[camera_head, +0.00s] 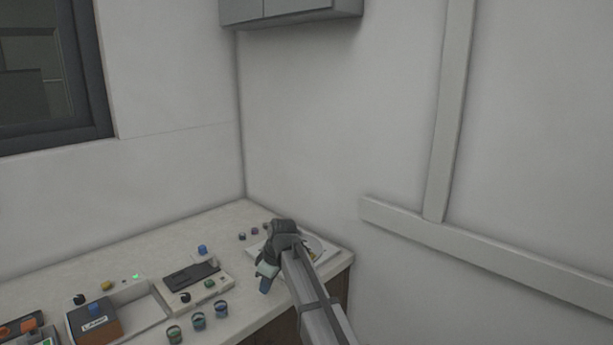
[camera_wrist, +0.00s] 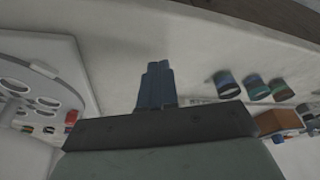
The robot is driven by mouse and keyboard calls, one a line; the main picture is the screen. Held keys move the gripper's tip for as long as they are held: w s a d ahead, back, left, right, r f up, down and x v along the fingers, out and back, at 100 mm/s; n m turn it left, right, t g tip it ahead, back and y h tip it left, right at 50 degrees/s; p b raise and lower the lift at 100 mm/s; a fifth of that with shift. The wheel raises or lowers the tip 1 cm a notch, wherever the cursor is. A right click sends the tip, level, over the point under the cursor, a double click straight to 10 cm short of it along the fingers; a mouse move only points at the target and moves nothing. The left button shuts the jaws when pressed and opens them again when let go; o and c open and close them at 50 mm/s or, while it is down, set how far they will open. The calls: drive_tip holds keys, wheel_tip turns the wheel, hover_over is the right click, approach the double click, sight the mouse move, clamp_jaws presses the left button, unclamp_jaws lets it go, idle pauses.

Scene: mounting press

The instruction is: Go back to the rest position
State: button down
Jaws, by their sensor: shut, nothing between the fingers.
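My gripper (camera_head: 265,285) hangs above the right part of the worktop (camera_head: 241,322) in the head view, with its fingers pointing down. In the wrist view the blue-grey fingers (camera_wrist: 157,85) lie together, shut with nothing between them. The end of my arm hides part of a pale round-topped device (camera_head: 318,245) close behind it at the worktop's right end. A pale disc with several holes (camera_wrist: 38,88) shows at the left of the wrist view.
Several small dark cups with coloured contents (camera_head: 198,321) stand in a row left of my gripper. A pale device with a dark top (camera_head: 190,277) and an orange-brown box (camera_head: 95,325) stand further left. Walls meet behind the worktop; a cabinet (camera_head: 300,10) hangs high above.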

drive_tip(key=s+d+f, duration=0.2)
drive_tip(key=d+f, duration=0.1)
drive_tip(key=d, duration=0.3)
drive_tip(key=s+d+f, duration=0.2)
drive_tip(key=s+d, duration=0.1)
drive_tip(key=d, duration=0.3)
drive_tip(key=s+d+f+m+g, duration=0.1)
drive_tip(key=s+d+f+m, duration=0.15)
drive_tip(key=s+f, duration=0.45)
drive_tip(key=s+d+f+m+g+h, duration=0.1)
drive_tip(key=s+d+f+m, duration=0.2)
drive_tip(key=f, duration=0.8)
drive_tip(key=s+d+f+m+g, duration=0.1)
drive_tip(key=s+d+f, duration=0.35)
drive_tip(key=f, duration=0.35)
drive_tip(key=s+d+f+m+g, duration=0.1)
drive_tip(key=s+f, duration=0.4)
drive_tip(key=s, duration=0.5)
drive_tip(key=s+d+f+m+g+h, duration=0.1)
drive_tip(key=s+d+f+m+g, duration=0.1)
drive_tip(key=s+f, duration=0.4)
drive_tip(key=s+d+f+m+g+h, duration=0.1)
drive_tip(key=s+d+f+m, duration=0.3)
drive_tip(key=s, duration=1.1)
wheel_tip(320, 180, down, 2)
drive_tip(key=shift+g, duration=0.4)
